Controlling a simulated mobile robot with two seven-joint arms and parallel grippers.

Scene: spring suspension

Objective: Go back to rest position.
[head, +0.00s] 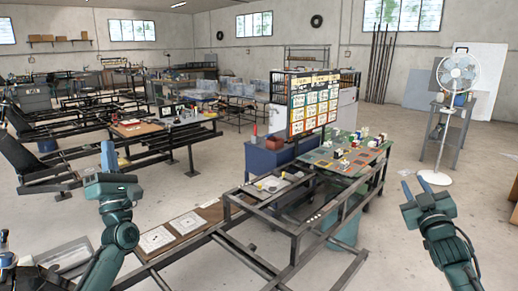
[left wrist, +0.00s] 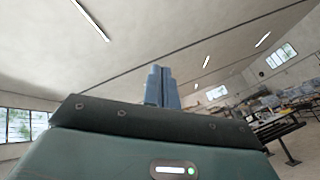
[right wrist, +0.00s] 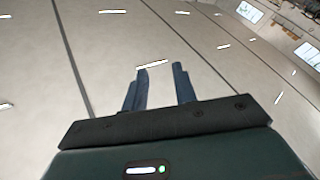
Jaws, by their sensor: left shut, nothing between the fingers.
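My left gripper (head: 108,157) is raised at the left of the head view, its fingers pointing up. In the left wrist view its blue fingers (left wrist: 161,86) are together with nothing between them. My right gripper (head: 417,190) is raised at the right of the head view, over the bare floor. In the right wrist view its fingers (right wrist: 159,88) stand apart with a gap between them, and it is empty. Neither gripper touches anything.
A metal frame table with a green work surface (head: 326,165) and small parts stands in the middle, with a picture board (head: 315,101) behind. A white fan (head: 437,178) stands at the right. Long frame benches fill the left.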

